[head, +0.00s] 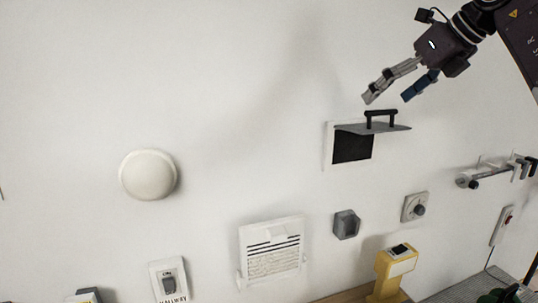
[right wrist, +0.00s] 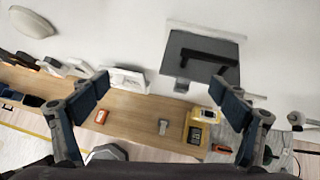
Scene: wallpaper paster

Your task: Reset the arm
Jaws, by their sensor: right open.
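My right gripper (head: 388,92) comes in from the upper right in the head view. It is open and empty, with its fingers just above a wall hatch. The hatch's grey flap (head: 390,129) with a black handle (head: 381,118) stands out from the wall over a dark opening (head: 352,148). In the right wrist view both fingers (right wrist: 168,95) are spread wide, and the flap (right wrist: 201,57) with its handle lies beyond them, apart from the fingers. My left gripper is not in view.
A round white dome (head: 148,175), a louvred white panel (head: 271,252), a grey knob (head: 346,224) and a hook rail (head: 492,173) are on the wall. A yellow device (head: 395,270) stands on a wooden shelf (right wrist: 150,118) below. The upper left wall is bare.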

